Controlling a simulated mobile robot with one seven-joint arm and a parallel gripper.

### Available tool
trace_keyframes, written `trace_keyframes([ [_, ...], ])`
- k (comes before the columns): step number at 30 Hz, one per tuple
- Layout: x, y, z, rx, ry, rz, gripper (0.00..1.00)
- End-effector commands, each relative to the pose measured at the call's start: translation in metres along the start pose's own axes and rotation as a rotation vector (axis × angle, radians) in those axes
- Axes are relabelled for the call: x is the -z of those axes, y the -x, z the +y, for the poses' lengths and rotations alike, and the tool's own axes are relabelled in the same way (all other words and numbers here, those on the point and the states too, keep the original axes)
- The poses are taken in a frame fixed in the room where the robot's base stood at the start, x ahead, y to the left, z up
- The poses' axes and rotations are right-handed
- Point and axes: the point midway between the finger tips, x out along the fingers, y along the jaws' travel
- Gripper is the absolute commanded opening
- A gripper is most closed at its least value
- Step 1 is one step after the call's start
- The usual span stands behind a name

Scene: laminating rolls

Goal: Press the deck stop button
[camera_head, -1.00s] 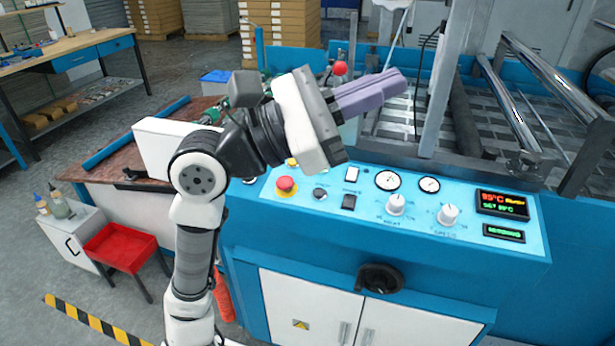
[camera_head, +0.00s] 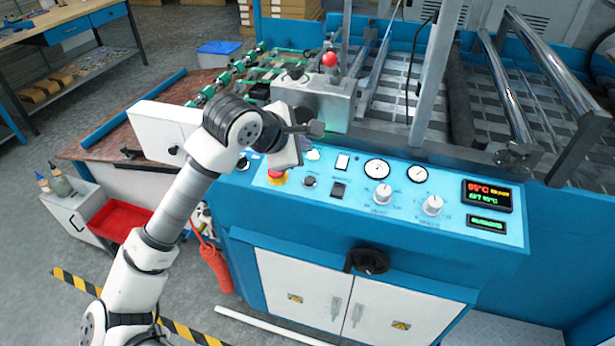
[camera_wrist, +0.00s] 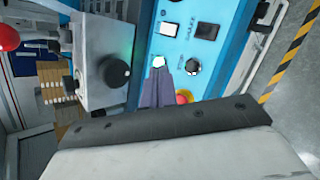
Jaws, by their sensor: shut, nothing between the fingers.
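A red mushroom button on a yellow base (camera_head: 277,178) is on the left of the blue control panel (camera_head: 450,235), partly hidden by my gripper. No readable label confirms it as the deck stop button. It also shows in the wrist view (camera_wrist: 183,97), right beside my purple fingers. My gripper (camera_wrist: 167,78) is shut and empty, and points down at the panel. Its fingertips are by a lit white-green button (camera_wrist: 158,62); I cannot tell if they touch it. In the head view the fingers are hidden behind the gripper's body.
A metal box (camera_head: 335,105) with a red ball knob (camera_head: 330,59) stands behind the panel. Its black knob (camera_wrist: 114,72) is close to the fingers. Rocker switches (camera_head: 338,190), gauges (camera_head: 377,169) and dials (camera_head: 382,195) lie to the right.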

Motion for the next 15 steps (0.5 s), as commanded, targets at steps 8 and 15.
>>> trace_keyframes([
  [8, 0.001, -0.003, -0.002, -0.001, 0.002, -0.004, 0.0],
  [15, 0.012, -0.024, -0.013, 0.0, 0.005, -0.007, 0.0],
])
